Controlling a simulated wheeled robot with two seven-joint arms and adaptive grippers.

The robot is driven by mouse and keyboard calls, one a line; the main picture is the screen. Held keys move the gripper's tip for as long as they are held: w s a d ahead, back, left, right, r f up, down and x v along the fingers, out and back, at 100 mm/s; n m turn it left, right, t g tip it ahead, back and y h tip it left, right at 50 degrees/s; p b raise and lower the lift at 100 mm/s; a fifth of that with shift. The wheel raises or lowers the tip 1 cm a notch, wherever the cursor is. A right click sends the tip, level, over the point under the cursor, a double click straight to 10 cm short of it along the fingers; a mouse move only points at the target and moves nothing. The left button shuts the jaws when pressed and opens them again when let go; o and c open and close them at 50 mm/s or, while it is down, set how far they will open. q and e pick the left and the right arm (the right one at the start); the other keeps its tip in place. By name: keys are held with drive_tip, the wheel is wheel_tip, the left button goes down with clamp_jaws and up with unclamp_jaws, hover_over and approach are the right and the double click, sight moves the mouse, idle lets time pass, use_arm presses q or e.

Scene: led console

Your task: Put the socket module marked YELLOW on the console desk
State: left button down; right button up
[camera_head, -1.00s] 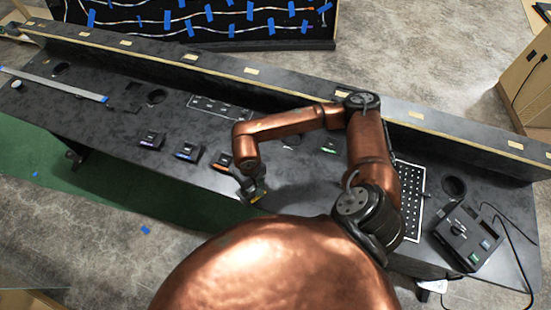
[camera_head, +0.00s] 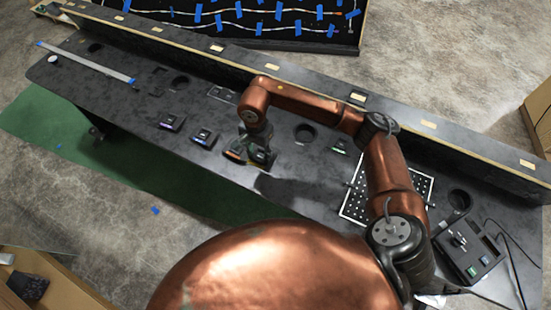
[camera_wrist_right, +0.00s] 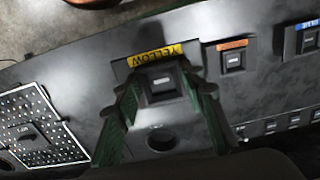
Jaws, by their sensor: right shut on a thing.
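The socket module marked YELLOW (camera_wrist_right: 161,79) is black with a yellow label strip and sits between the green-padded fingers of my right gripper (camera_wrist_right: 166,112). In the head view my right gripper (camera_head: 252,155) is shut on it over the front part of the dark console desk (camera_head: 300,170). I cannot tell whether the module touches the desk. The orange-labelled module (camera_wrist_right: 233,58) stands beside it, largely hidden behind the gripper in the head view. The blue-labelled module (camera_head: 204,137) and purple-labelled module (camera_head: 172,122) are farther left. My left gripper is not in view.
A green-labelled module (camera_head: 340,147) and a round hole (camera_head: 305,133) lie right of the gripper. A perforated white-dotted panel (camera_head: 354,205) and a cabled control box (camera_head: 468,252) are farther right. A raised ledge (camera_head: 315,85) runs along the back.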

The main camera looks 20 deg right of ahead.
drive_tip(key=s+d+f, duration=0.2)
drive_tip(key=d+f, duration=0.1)
drive_tip(key=d, duration=0.1)
drive_tip(key=s+d+f+p, duration=0.1)
drive_tip(key=s+d+f, duration=0.1)
drive_tip(key=d+f, duration=0.1)
drive_tip(key=s+d+f+p, duration=0.1)
drive_tip(key=s+d+f, duration=0.1)
drive_tip(key=d, duration=0.3)
drive_tip(key=shift+s+f, duration=0.25)
drive_tip(key=shift+f, duration=0.6)
wheel_tip(320, 180, down, 3)
drive_tip(key=shift+p, duration=0.5)
drive_tip(key=shift+d+f, duration=0.1)
drive_tip(key=shift+f, duration=0.15)
drive_tip(key=o, duration=1.2)
